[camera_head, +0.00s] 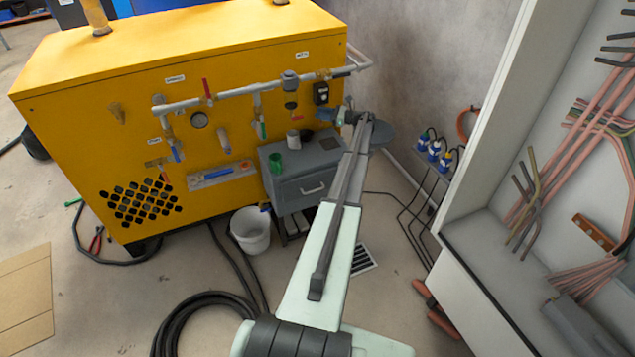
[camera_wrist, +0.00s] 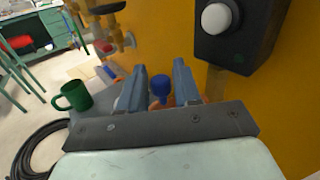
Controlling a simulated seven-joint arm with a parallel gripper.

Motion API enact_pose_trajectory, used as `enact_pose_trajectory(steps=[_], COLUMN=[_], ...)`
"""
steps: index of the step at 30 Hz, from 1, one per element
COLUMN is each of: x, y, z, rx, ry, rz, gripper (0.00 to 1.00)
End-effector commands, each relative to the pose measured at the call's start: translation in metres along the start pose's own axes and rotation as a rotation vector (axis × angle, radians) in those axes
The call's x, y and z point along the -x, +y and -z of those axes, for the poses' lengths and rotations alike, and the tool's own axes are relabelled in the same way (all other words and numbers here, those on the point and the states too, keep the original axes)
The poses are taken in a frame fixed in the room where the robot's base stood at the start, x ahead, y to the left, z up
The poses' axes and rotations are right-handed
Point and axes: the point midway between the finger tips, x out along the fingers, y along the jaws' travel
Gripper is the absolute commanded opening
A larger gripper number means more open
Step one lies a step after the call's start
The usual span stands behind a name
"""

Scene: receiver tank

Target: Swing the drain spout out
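My gripper (camera_head: 327,116) is at the right end of the yellow machine's front, above the grey cabinet. In the wrist view its two blue-grey fingers (camera_wrist: 160,80) are apart. A blue knob-like part (camera_wrist: 160,88) shows between them, with narrow gaps; I cannot tell whether either finger touches it. Its lower end is hidden behind the gripper body. I cannot tell whether this part belongs to the drain spout. No spout is clearly seen in the head view, where my arm hides part of this area.
A black switch box (camera_head: 321,93) with a white button is close to my gripper; it also shows in the wrist view (camera_wrist: 238,35). A green mug (camera_head: 276,162) and a small pale cup stand on the grey cabinet (camera_head: 302,178). A white bucket (camera_head: 250,234) stands on the floor beside it.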

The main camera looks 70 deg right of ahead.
Motion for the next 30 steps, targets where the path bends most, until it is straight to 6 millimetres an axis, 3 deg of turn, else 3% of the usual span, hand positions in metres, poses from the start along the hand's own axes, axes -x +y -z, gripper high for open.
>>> enact_pose_trajectory(steps=[11,30], x=[-0.018,-0.044], y=[0.006,-0.003], z=[-0.001,0.000], rx=[-0.001,-0.001], ry=[0.016,0.038], rz=[0.276,0.694], gripper=[0.33,0.33])
